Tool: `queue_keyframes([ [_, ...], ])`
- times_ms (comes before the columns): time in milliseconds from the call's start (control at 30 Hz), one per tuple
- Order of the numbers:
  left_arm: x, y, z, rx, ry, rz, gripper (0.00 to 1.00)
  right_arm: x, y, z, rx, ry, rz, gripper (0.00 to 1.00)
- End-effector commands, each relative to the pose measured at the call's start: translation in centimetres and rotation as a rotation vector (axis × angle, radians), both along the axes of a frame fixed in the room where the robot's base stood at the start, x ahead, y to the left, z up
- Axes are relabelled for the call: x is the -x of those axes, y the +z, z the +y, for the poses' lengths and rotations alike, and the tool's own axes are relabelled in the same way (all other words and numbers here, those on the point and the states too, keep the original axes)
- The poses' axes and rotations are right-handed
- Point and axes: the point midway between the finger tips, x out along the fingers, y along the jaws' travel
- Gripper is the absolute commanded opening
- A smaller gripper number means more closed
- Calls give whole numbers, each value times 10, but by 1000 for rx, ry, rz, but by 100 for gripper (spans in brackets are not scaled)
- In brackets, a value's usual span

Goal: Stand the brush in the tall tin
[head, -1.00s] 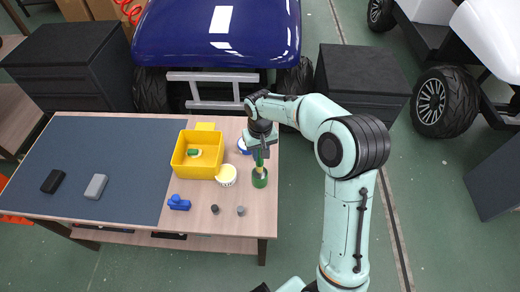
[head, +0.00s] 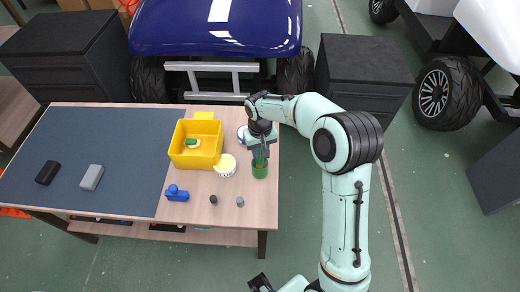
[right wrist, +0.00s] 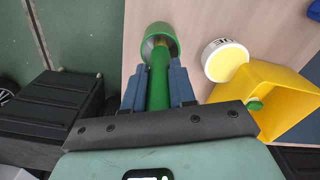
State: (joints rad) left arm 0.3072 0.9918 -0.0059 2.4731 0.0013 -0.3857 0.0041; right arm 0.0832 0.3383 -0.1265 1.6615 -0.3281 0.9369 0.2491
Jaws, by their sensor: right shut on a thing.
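The tall tin (head: 260,171) is green and stands near the right edge of the table. It also shows in the right wrist view (right wrist: 151,34), with its open mouth towards the camera. My right gripper (head: 260,150) is just above the tin. In the right wrist view its blue fingers (right wrist: 159,84) are shut on the green handle of the brush (right wrist: 159,88). The brush points towards the tin, and its far end appears to be inside the mouth. How deep it reaches is hidden.
A yellow bin (head: 181,158) with a small green item stands left of the tin. A round white-and-yellow tub (head: 225,166) is between them. A dark mat (head: 100,135) covers the table's left.

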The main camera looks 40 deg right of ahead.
Motion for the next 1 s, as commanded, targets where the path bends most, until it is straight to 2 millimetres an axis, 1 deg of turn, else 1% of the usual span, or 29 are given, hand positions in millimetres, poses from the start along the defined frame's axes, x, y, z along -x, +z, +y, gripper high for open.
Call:
queue_keyframes([
  [167,0,0,0,0,0,0,43,0,0,0,0,0,0,0],
  [200,0,0,0,0,0,0,43,0,0,0,0,0,0,38],
  [233,0,0,0,0,0,0,43,0,0,0,0,0,0,48],
  [267,0,0,0,0,0,0,43,0,0,0,0,0,0,55],
  [533,0,0,0,0,0,0,43,0,1,0,0,0,0,55],
  [667,-1,1,0,0,0,-1,43,-1,9,0,1,0,-2,55],
  [767,-1,3,0,0,0,-1,43,-1,24,0,0,0,-4,55],
  [1000,-5,9,0,0,0,-6,43,-1,79,0,1,0,-5,55],
])
